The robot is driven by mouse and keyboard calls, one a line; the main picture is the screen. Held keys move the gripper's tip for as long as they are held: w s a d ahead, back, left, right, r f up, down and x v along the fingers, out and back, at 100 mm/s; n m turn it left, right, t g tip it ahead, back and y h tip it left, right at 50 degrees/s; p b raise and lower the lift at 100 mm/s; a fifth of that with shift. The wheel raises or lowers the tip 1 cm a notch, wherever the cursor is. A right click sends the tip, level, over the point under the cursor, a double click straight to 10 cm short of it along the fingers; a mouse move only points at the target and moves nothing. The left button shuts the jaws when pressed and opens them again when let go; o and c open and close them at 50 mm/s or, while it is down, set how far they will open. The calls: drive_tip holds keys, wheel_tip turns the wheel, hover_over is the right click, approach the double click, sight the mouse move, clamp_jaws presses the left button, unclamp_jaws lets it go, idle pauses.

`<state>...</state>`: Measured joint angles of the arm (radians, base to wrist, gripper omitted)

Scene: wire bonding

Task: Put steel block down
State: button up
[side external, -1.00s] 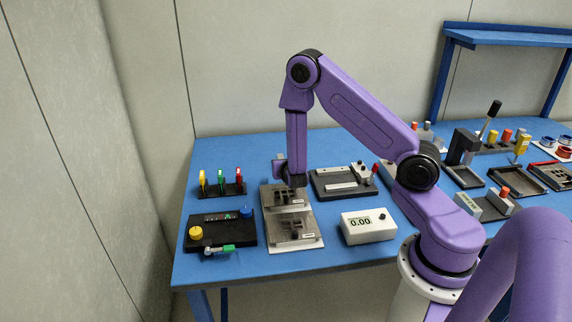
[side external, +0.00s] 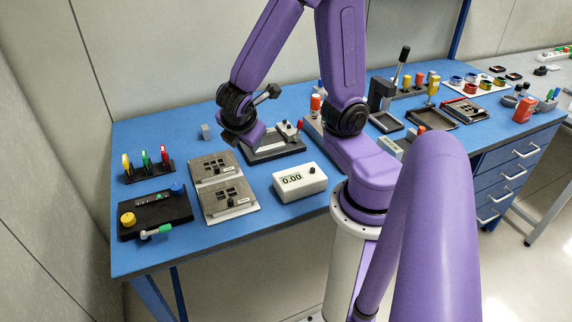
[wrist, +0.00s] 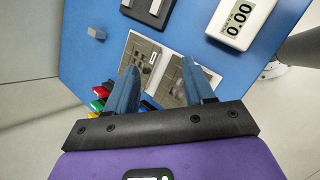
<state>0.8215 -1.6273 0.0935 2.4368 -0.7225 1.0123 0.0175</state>
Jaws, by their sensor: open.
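The steel block is a small grey block (side external: 206,131) standing alone on the blue table, behind the two grey plates. It also shows in the wrist view (wrist: 97,33) at the upper left, on bare table. My gripper (wrist: 158,70) is open, with its two blue-grey fingers spread and nothing between them. The block lies apart from the fingers, beyond and to the left of their tips in the wrist view. In the side view the fingers cannot be made out clearly.
Two patterned plates (side external: 228,198) lie in front of the block. A black tray fixture (side external: 262,151) is right of it and a white meter (side external: 300,182) further forward. A rack of coloured tools (side external: 148,168) and a black box (side external: 155,214) stand left. Table around the block is clear.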

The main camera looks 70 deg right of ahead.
drive_tip(key=s+a+r+m+g+y, duration=0.2)
drive_tip(key=s+a+y, duration=0.5)
drive_tip(key=s, duration=0.6)
drive_tip(key=shift+s+a+r+g, duration=0.4)
drive_tip(key=shift+a+g, duration=0.1)
drive_tip(key=shift+a, duration=0.7)
